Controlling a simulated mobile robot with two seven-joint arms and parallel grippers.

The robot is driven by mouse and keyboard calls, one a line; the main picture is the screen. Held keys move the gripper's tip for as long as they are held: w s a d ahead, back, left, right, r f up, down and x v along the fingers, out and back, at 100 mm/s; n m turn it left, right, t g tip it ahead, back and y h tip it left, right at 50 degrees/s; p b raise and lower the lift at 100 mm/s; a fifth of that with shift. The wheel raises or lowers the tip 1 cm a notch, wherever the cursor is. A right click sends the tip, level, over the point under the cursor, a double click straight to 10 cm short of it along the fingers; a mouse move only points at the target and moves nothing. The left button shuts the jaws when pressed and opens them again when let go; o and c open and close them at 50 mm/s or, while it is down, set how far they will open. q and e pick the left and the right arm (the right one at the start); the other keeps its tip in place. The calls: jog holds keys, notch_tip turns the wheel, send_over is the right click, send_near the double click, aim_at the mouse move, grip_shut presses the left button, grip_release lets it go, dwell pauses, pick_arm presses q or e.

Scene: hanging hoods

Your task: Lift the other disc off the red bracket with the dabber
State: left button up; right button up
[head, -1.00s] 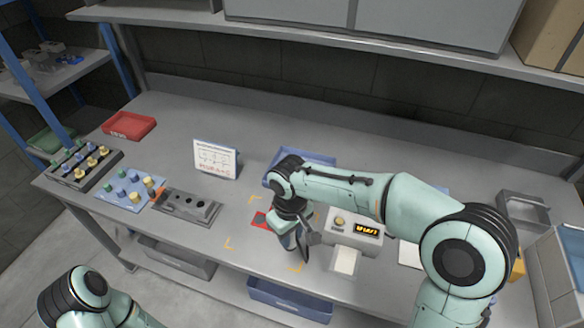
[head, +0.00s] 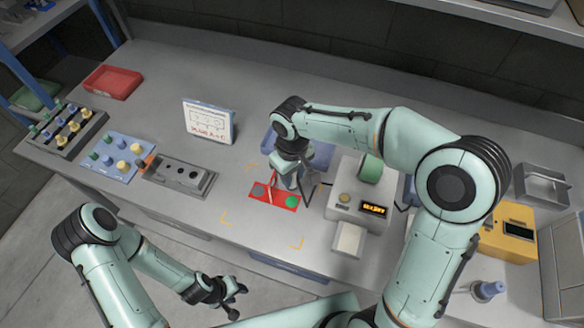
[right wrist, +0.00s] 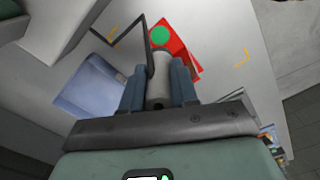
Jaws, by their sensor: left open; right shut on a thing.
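The red bracket (head: 273,197) lies flat on the bench in the head view, with a green disc (head: 292,201) on its right end. A dark grey round spot (head: 259,190) shows on its left end; I cannot tell whether it is a hole or a disc. My right gripper (head: 297,186) is over the bracket's right part. In the right wrist view it is shut on a grey cylindrical dabber (right wrist: 158,92), whose far end points toward the green disc (right wrist: 160,36). Whether they touch is unclear. My left gripper (head: 225,295) is open and empty, in front of the bench.
A blue tray (head: 268,141) stands behind my right gripper. A grey device with a lit display (head: 374,209) stands close on the right. A framed sign (head: 208,122), a grey holed block (head: 181,174) and a blue pegged board (head: 112,157) are left.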

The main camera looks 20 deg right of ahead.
aim_at(293, 183)
notch_tip(293, 183, down, 4)
jog(key=shift+s+b, duration=0.1)
jog(key=shift+b, duration=0.7)
pick_arm(q)
jog(key=s+f+b, duration=0.3)
jog(key=s+f, duration=0.2)
jog(key=f, duration=0.1)
jog(key=shift+s+f+g, duration=0.2)
jog(key=shift+s+g, duration=0.1)
jog(key=shift+g, duration=0.1)
pick_arm(e)
jog(key=shift+f, duration=2.9)
pick_arm(q)
jog(key=shift+s+f, duration=0.1)
jog(key=shift+f, duration=0.05)
pick_arm(e)
jog(key=shift+f, duration=0.25)
jog(key=shift+r, duration=0.15)
jog(key=shift+w+r+p, duration=0.2)
jog(key=shift+r+p, duration=0.5)
jog(key=shift+r, duration=0.6)
jog(key=shift+r+p, duration=1.05)
jog(key=shift+r, duration=1.05)
pick_arm(q)
jog(key=w+r, duration=0.3)
jog(key=r, duration=0.1)
jog(key=shift+w+r, duration=0.35)
pick_arm(e)
jog(key=shift+o, duration=0.3)
jog(key=shift+s, duration=0.1)
